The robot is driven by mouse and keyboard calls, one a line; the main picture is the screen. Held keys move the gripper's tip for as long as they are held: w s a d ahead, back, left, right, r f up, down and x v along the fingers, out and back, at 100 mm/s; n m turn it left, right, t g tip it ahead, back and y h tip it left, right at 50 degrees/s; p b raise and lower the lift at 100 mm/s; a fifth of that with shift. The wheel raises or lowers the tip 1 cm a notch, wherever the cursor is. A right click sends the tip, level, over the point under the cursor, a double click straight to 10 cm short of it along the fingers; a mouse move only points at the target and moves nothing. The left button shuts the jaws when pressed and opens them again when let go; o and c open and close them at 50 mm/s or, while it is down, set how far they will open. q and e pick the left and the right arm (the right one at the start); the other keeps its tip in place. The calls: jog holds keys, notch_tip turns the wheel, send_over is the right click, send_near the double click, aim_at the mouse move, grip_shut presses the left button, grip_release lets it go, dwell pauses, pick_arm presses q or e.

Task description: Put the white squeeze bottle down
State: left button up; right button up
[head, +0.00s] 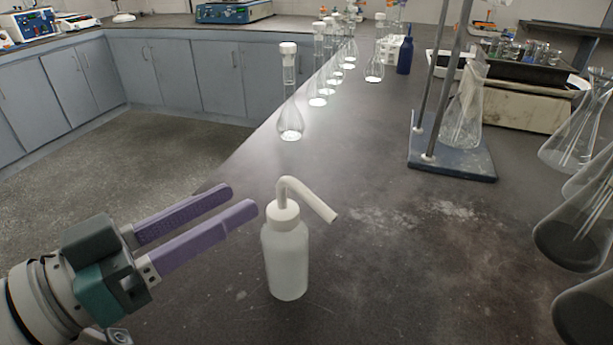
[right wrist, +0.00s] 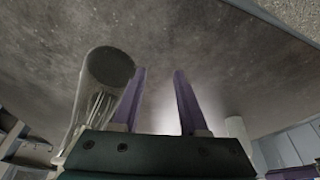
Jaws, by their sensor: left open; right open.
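The white squeeze bottle (head: 286,262) stands upright on the dark bench top (head: 390,280) in the head view. Its bent spout points to the right. My left gripper (head: 238,199) is open and empty, with its purple fingers just left of the bottle's cap and a small gap between them in the picture. My right gripper (right wrist: 158,72) shows only in the right wrist view. Its two purple fingers are apart with nothing between them.
A volumetric flask (head: 290,122) stands behind the bottle, with several more beyond it. A retort stand base (head: 452,158) holds a conical flask at the back right. Large glassware (head: 570,240) lines the right edge. The bench right of the bottle is clear.

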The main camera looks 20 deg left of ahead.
aim_at(287, 199)
pick_arm(q)
jog(key=w+d+m, duration=0.2)
jog(key=w+d+m+g+h, duration=0.1)
jog(key=shift+f+m, duration=0.3)
jog(key=x, duration=0.3)
jog(key=b+x, duration=0.1)
jog(key=x, duration=0.1)
jog(key=shift+d+f, duration=0.4)
jog(key=shift+d, duration=0.05)
jog(key=shift+c, duration=0.2)
grip_shut()
dwell(0.6)
